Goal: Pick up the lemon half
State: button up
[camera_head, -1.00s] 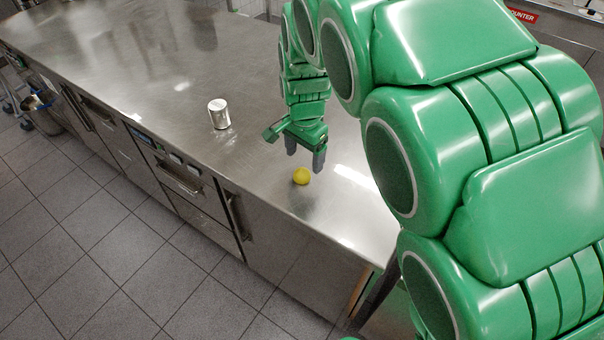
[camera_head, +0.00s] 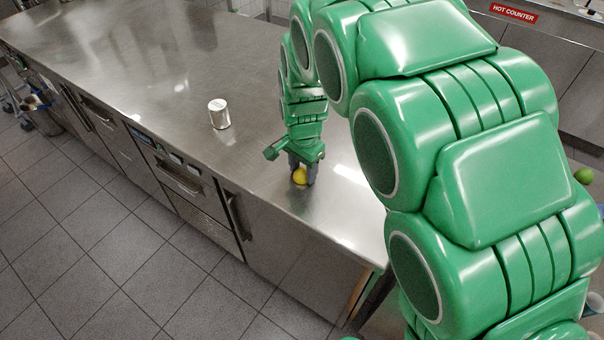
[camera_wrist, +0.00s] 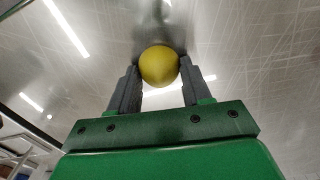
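The lemon half (camera_head: 299,176) is a small, round yellow piece on the steel counter, near its front edge. My gripper (camera_head: 302,175) points down at it, with the dark fingers on either side. In the wrist view the lemon half (camera_wrist: 159,66) sits between the two fingertips (camera_wrist: 159,80), whose inner faces appear to touch its sides. The gripper looks shut on it. The lemon still appears at counter level. Its underside is hidden.
A white-topped can (camera_head: 219,114) stands on the steel counter (camera_head: 130,60) to the left of my gripper. The counter is otherwise mostly clear. A green round fruit (camera_head: 584,175) shows at the far right, behind my arm.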

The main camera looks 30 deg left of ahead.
aim_at(303, 170)
jog(key=c, duration=0.4)
jog(key=shift+r, duration=0.3)
notch_tip(303, 170, up, 3)
jog(key=shift+f, duration=0.1)
jog(key=s+d+r, duration=0.9)
jog(key=d, duration=0.1)
jog(key=shift+s+d+r, duration=0.15)
jog(key=shift+s+r, duration=0.05)
jog(key=shift+r, duration=0.1)
